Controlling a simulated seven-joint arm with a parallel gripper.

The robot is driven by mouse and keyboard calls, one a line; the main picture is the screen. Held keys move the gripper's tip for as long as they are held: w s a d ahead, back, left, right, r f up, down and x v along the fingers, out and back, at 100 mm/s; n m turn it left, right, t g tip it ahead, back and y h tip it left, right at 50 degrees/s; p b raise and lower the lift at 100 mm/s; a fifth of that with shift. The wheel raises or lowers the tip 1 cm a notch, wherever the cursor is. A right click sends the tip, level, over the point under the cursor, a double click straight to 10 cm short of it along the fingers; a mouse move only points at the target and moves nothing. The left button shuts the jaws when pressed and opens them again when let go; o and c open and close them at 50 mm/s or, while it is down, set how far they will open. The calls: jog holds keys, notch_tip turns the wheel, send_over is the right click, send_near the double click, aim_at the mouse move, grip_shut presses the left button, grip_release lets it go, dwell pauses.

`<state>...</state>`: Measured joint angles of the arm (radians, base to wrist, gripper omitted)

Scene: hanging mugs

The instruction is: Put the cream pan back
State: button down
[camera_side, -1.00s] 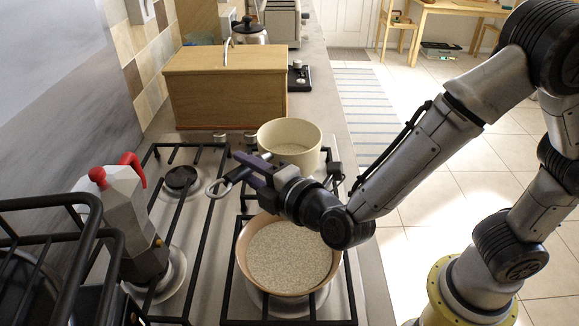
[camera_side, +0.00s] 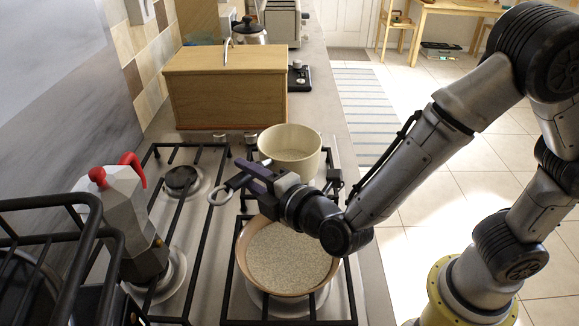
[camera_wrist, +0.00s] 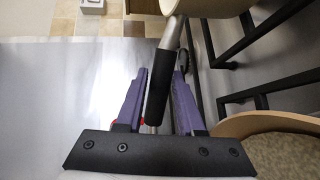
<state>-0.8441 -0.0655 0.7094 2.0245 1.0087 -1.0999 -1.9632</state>
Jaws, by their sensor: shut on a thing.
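The cream pan (camera_side: 305,165) is a round pale pan at the back right burner, with a speckled inside. Its handle has a black grip (camera_wrist: 158,90), a metal neck (camera_wrist: 171,35) and a ring at the end (camera_side: 218,190). My gripper (camera_side: 250,166) is shut on the black grip; the purple fingers (camera_wrist: 161,76) flank it in the wrist view. In the side view my gripper covers part of the handle. The pan looks about level, at or just above the grate; I cannot tell whether it touches.
A second pan with a tan rim (camera_side: 242,257) sits on the front right burner, below my wrist. A moka pot (camera_side: 130,215) stands on the left. A wooden box (camera_side: 225,90) is behind the hob. A black rack (camera_side: 60,203) fills the near left corner.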

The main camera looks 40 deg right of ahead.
jog(key=shift+c, duration=2.2)
grip_release()
jog(key=shift+f, duration=0.15)
jog(key=shift+f, duration=0.1)
jog(key=shift+s, duration=0.35)
jog(key=s, duration=0.2)
jog(key=s+r, duration=0.1)
jog(key=s, duration=0.3)
jog(key=shift+s+a+r, duration=0.15)
jog(key=shift+s+r, duration=0.2)
